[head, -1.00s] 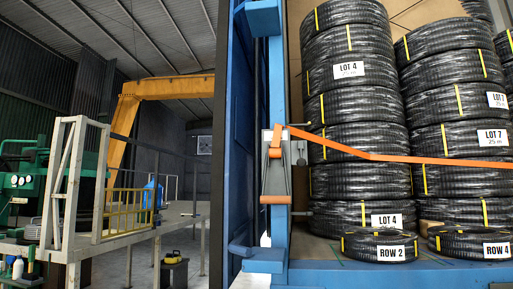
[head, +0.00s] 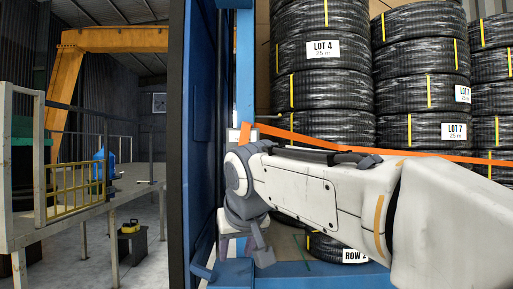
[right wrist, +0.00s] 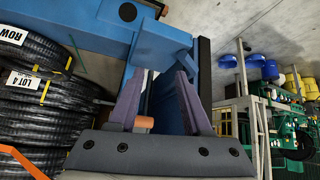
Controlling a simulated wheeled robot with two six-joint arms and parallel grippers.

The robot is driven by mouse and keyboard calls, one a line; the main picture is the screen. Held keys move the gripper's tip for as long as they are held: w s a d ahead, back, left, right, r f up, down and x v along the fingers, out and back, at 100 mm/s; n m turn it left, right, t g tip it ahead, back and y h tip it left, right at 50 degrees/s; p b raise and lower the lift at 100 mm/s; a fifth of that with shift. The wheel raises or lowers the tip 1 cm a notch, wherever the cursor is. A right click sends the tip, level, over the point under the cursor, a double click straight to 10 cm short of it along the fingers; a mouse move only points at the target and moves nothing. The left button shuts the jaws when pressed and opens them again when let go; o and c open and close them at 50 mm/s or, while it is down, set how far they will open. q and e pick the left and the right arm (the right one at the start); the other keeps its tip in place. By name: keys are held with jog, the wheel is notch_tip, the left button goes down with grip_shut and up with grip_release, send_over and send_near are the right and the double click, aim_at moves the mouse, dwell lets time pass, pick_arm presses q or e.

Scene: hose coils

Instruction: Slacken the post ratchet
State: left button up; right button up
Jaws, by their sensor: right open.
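The orange strap (head: 300,138) runs from the blue post (head: 245,70) across the coil stacks. Only a pale grey bit of the post ratchet (head: 234,134) shows above my right arm, which hides the rest in the head view. My right gripper (head: 243,254) points down in front of the post. In the right wrist view, its two fingers (right wrist: 160,88) are apart. A short orange grip (right wrist: 143,123), apparently the ratchet handle's end, shows by the left finger's inner side. I cannot tell whether it touches. My left gripper is out of view.
Wrapped black coils (head: 325,90) stand in stacks behind the strap, with a ROW 2 coil (head: 325,247) low in front. A dark blue panel (head: 205,120) stands left of the post. Beyond it are a railed platform (head: 80,205) and open floor.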

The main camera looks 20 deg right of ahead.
jog(key=w+d+r+m+t+h+p, duration=0.1)
jog(key=w+d+r+m+p, duration=0.1)
jog(key=d+r, duration=0.5)
jog(key=w+d+r+m+t+h+p, duration=0.1)
jog(key=d+r+m+t+h+p, duration=0.1)
jog(key=r, duration=1)
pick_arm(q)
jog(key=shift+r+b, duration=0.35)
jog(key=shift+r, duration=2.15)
pick_arm(e)
jog(key=x, duration=0.8)
jog(key=shift+w+f, duration=0.25)
jog(key=shift+f, duration=0.1)
jog(key=shift+d, duration=0.1)
